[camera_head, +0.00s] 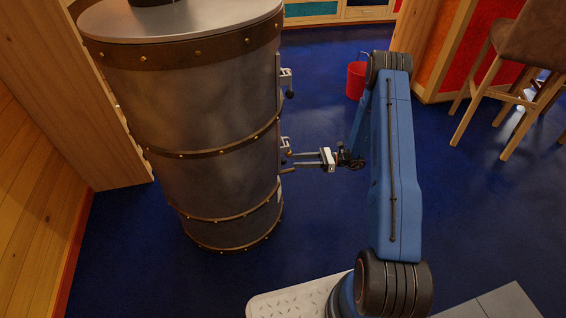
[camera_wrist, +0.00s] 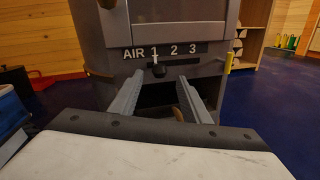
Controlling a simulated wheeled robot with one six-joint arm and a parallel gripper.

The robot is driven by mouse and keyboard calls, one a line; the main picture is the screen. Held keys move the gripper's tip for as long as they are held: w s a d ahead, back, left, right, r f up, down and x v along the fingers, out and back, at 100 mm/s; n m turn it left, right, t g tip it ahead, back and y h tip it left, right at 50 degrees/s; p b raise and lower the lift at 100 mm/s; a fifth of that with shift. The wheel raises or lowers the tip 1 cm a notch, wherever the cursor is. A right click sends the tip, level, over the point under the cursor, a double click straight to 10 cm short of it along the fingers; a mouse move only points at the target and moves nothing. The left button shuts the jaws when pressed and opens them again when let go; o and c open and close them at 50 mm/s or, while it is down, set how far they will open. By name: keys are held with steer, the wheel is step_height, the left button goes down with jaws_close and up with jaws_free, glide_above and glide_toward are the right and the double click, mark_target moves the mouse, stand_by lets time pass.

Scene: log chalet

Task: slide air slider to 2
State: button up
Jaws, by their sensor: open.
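The stove (camera_head: 205,115) is a tall grey metal cylinder with riveted bands in the head view. In the wrist view its front carries a strip marked AIR 1 2 3 (camera_wrist: 174,51). The air slider (camera_wrist: 158,70) is a small black knob with a light pointer above it, standing under the 1. My gripper (camera_wrist: 160,77) is open, its two fingers to the left and right just below the knob, with nothing held. In the head view my gripper (camera_head: 286,162) points left at the stove's right side. The air slider cannot be made out there.
A dark opening (camera_wrist: 165,95) lies below the slider. A yellow-tipped handle (camera_wrist: 228,62) sits right of the strip. A red bucket (camera_head: 356,80) stands behind my arm, and a stool (camera_head: 515,60) is at the right. The blue floor between is clear.

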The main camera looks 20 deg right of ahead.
mark_target(283, 162)
steer(key=a, duration=0.3)
steer(key=w+a, duration=0.1)
steer(key=a, duration=0.3)
steer(key=shift+w+a, duration=0.2)
